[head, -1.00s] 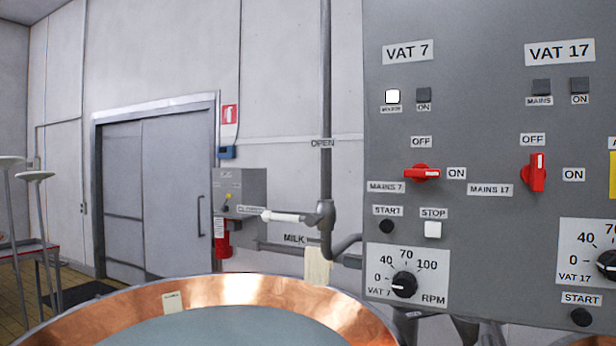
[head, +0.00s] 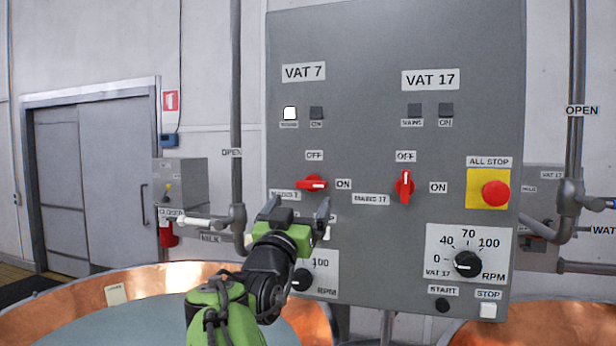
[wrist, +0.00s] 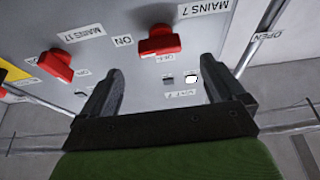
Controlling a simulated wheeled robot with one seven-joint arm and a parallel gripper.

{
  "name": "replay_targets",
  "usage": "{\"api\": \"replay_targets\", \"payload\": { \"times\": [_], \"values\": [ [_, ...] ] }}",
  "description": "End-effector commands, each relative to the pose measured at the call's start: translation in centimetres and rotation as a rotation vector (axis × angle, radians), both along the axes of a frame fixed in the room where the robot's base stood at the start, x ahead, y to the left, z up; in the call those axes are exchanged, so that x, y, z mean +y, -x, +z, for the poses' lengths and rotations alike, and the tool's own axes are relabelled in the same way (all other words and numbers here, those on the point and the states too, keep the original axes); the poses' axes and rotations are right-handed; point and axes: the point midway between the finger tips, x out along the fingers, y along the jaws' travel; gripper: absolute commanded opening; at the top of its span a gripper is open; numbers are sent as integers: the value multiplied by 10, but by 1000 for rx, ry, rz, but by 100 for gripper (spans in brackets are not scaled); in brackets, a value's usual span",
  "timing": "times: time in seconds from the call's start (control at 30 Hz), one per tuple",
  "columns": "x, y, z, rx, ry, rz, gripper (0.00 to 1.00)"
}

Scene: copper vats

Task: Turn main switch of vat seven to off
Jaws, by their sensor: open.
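The red main switch of vat 7 (head: 312,183) is on the grey control panel under the VAT 7 label. Its handle lies horizontal, with its marked end toward the ON label. The lit white mains lamp of vat 7 (head: 290,113) sits above it. My gripper (head: 298,212) is open and empty, just below the switch in the head view. In the wrist view the picture is upside down; the same switch (wrist: 159,42) shows beyond the gap between the open fingers (wrist: 165,88), apart from them.
The vat 17 switch (head: 405,186) stands vertical at OFF, to the right. A red all-stop button (head: 495,194) on yellow is further right. My arm hides the start button of vat 7 and part of its speed dial (head: 302,280). Copper vats (head: 165,277) stand below the panel.

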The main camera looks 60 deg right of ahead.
Motion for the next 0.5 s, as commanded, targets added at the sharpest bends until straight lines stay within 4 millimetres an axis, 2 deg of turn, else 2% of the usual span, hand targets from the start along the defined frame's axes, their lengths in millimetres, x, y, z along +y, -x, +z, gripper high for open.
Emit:
{"api": "replay_targets", "payload": {
  "times": [0.03,0.2,0.33,0.5],
  "values": [
    [-13,-1,11,2,-1,-5,96],
    [-48,-7,25,2,-2,-2,96],
    [-64,-10,30,0,-2,0,96],
    [-69,-11,30,-1,-1,3,96]
  ]
}}
